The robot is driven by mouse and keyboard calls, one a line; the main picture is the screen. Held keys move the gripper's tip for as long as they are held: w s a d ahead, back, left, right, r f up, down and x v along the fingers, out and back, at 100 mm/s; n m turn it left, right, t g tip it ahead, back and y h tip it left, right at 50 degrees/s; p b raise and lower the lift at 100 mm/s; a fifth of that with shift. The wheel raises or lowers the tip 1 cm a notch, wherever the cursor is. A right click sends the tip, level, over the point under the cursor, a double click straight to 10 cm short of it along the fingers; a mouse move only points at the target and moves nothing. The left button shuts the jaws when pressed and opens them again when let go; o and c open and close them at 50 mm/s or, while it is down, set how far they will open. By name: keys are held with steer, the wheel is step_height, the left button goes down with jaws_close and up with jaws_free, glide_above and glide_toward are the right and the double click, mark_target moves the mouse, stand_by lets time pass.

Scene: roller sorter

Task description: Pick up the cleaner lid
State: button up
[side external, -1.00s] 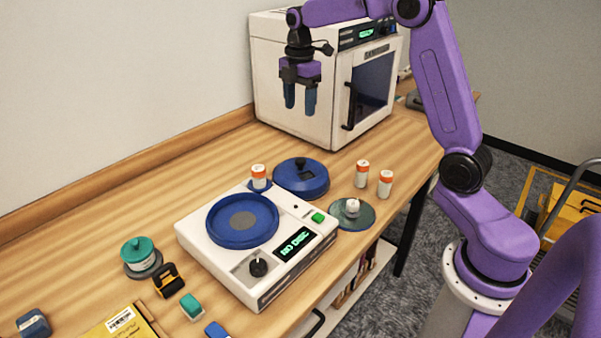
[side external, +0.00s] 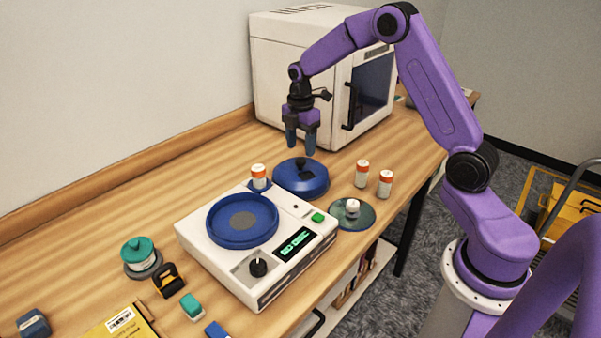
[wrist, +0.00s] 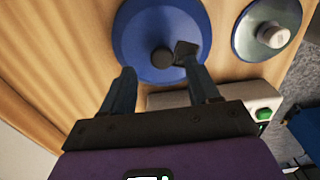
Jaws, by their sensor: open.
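The likely cleaner lid is a round blue lid (side external: 300,180) with a dark knob on top, on the table behind the white machine. In the wrist view the blue lid (wrist: 150,30) lies ahead of the fingertips, with its round black knob and a dark square piece near its middle. My gripper (side external: 301,152) is open and empty, pointing down just above the lid. In the wrist view my gripper (wrist: 160,75) has its two blue fingers apart, on either side of the knob area.
The white machine (side external: 290,270) with a blue round dish (side external: 242,222) stands in front. An orange-capped bottle (side external: 259,176) is left of the lid; two more (side external: 362,174) stand to the right. A glassy disc with a white knob (side external: 352,214) lies nearby. A white oven (side external: 300,80) stands behind.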

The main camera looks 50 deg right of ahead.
mark_target(300, 160)
step_height(300, 160, down, 5)
steer(key=shift+s+a+f, duration=0.1)
steer(key=shift+s+a, duration=0.05)
jaws_close()
stand_by(0.4)
